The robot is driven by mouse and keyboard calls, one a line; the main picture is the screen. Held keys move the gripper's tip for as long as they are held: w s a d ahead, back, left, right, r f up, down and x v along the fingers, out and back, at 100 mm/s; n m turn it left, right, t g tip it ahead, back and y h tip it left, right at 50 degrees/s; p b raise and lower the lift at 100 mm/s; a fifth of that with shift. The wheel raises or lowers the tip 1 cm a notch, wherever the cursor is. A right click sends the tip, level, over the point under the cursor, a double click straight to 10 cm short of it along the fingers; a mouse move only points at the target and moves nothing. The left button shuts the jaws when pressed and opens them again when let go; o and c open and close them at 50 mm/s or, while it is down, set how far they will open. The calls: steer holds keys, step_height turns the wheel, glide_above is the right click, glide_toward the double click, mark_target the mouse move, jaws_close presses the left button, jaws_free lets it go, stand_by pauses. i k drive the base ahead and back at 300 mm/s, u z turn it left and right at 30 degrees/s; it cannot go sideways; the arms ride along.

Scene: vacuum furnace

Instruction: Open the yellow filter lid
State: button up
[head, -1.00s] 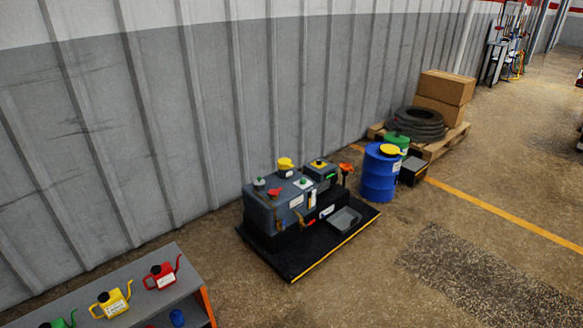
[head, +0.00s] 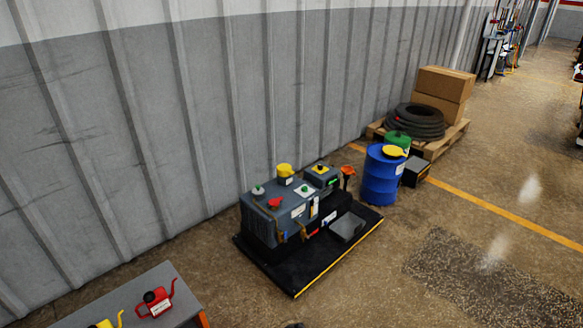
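A grey machine (head: 272,222) sits on a black platform (head: 270,274) in the middle of the head view, close to the wall. A yellow cylindrical cap (head: 285,170) stands on its back top edge and looks seated; it may be the filter lid, but the label is too small to read. A smaller yellow knob (head: 320,167) sits on a grey box to its right. A red handle (head: 274,203) and a light cap with a green top (head: 258,190) are also on top. My gripper is not in view.
A blue drum (head: 380,180) with a yellow funnel-like top (head: 394,151) stands right of the machine. Behind it are a green container (head: 398,140) and a pallet (head: 452,138) with tires and boxes. Floor at right is open.

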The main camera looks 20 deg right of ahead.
mark_target(282, 169)
steer(key=z, duration=0.1)
steer(key=i, duration=1.25)
steer(key=u, duration=0.25)
